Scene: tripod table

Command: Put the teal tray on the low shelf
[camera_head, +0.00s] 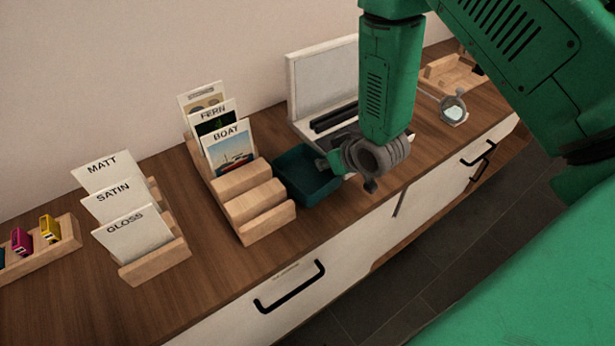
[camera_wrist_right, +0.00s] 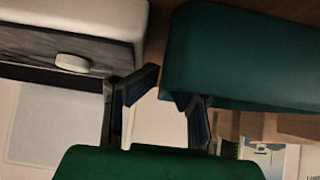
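The teal tray (camera_head: 296,168) sits on the wooden counter, between the stepped card holder and the white machine. Part of it is hidden behind my right gripper. My right gripper (camera_head: 335,165) is at the tray's right side. In the right wrist view, the tray (camera_wrist_right: 245,55) fills the upper right, and the two fingers of my right gripper (camera_wrist_right: 165,105) stand apart near its edge. I cannot tell whether a finger touches the tray. I cannot clearly make out the low shelf; a wooden strip (camera_head: 405,241) shows below the drawers. My left gripper is out of view.
A stepped wooden holder (camera_head: 268,226) with picture cards stands close left of the tray. A white machine (camera_head: 320,84) is behind it. Farther left are a sample-card holder (camera_head: 158,260) and a small-cartridge rack (camera_head: 62,246). Black drawer handles (camera_head: 291,290) project from the cabinet front.

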